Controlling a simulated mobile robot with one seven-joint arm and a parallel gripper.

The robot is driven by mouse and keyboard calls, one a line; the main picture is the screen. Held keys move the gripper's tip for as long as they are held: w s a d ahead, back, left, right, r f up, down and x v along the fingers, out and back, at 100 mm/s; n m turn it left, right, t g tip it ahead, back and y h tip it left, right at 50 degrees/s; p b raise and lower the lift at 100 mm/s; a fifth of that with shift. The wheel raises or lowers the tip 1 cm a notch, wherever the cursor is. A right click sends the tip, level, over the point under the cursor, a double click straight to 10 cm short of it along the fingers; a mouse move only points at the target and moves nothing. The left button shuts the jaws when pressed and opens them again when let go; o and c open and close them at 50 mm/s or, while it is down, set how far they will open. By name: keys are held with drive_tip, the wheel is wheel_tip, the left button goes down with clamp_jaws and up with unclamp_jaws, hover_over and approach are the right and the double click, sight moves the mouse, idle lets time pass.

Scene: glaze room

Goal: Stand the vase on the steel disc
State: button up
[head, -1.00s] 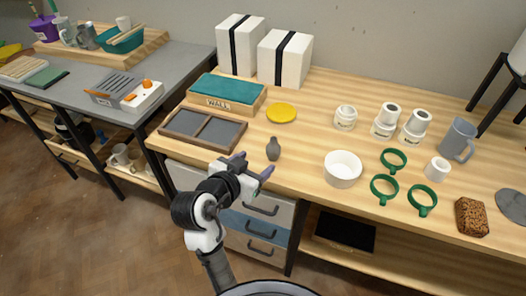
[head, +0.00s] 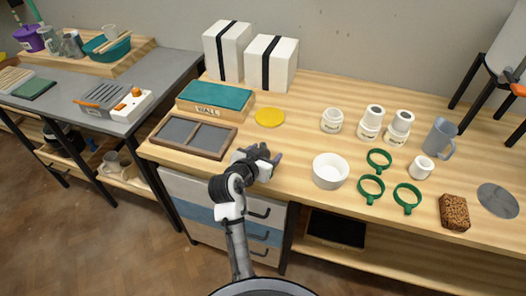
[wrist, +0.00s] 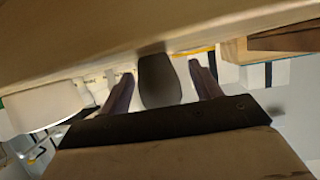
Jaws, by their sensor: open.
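The dark grey vase (wrist: 158,82) stands upright on the wooden workbench near its front edge. In the wrist view, which is upside down, it is between the two fingers of my gripper (wrist: 160,72), with gaps on both sides. In the head view my gripper (head: 264,154) covers most of the vase, leaving little to make out. My gripper is open and low over the bench edge, around the vase but not closed on it. The steel disc (head: 498,201), flat and grey, lies bare at the far right of the bench.
A white bowl (head: 330,171) stands just right of my gripper. Green rings (head: 371,188), a small white cup (head: 422,167), a grey mug (head: 439,138) and a brown sponge-like block (head: 454,212) lie toward the disc. A divided tray (head: 194,137) is on the left.

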drive_tip(key=shift+w+d+f, duration=0.2)
drive_tip(key=shift+w, duration=0.15)
drive_tip(key=shift+c, duration=0.2)
drive_tip(key=c, duration=0.9)
